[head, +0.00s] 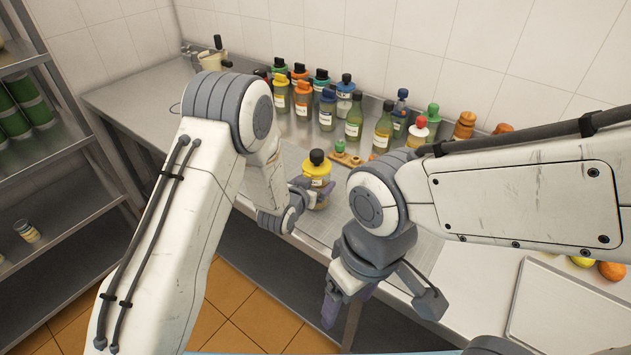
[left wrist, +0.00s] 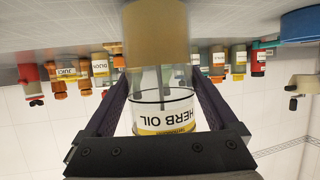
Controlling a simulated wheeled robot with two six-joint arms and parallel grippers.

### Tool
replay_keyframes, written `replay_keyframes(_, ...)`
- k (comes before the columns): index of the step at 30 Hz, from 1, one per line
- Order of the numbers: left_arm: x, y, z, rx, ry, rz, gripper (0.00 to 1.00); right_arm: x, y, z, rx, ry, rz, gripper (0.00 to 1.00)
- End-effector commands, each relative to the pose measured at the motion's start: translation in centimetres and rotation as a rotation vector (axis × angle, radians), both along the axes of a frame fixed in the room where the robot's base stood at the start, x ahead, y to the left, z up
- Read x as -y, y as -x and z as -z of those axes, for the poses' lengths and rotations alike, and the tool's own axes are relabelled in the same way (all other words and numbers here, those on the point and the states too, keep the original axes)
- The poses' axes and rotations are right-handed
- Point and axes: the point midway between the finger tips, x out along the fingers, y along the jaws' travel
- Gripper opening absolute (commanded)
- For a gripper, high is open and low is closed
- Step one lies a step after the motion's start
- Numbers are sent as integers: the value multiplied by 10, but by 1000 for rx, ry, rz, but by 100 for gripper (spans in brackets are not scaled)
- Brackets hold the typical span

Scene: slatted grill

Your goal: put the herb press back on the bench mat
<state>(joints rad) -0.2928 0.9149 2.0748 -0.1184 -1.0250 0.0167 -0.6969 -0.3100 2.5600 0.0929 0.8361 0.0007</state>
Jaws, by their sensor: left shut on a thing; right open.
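A bottle with a yellow cap and black knob (head: 317,172) stands upright in my left gripper (head: 298,198), over or on the grey bench mat (head: 322,226). In the left wrist view the held bottle (left wrist: 165,105) appears upside down, labelled HERB OIL; no separate thing is marked as a herb press. Both fingers of my left gripper (left wrist: 158,115) flank the bottle. Whether its base touches the mat is unclear. My left arm covers part of the mat. My right gripper (head: 380,298) is open and empty, in front of the bench edge.
Several bottles stand along the back of the bench, including a green-capped one (head: 431,118). A small wooden block with a green knob (head: 341,148) is close behind the held bottle. A white tray (head: 565,310) lies at right. A metal shelf (head: 50,165) stands at left.

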Motion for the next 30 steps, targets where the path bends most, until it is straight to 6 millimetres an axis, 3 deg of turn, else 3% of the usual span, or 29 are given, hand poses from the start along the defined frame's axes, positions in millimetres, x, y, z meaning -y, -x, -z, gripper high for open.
replay_keyframes(14,1,-1,9,6,2,0,0,0,0,2,0,0,0,76)
replay_keyframes(15,1,0,11,1,0,0,96,0,0,2,0,0,0,76)
replay_keyframes(16,1,0,10,1,0,0,100,0,0,1,0,0,0,76)
replay_keyframes(26,1,0,4,1,0,0,100,0,0,-5,0,0,0,76)
replay_keyframes(30,-6,15,1,1,0,0,100,0,0,4,0,0,0,76)
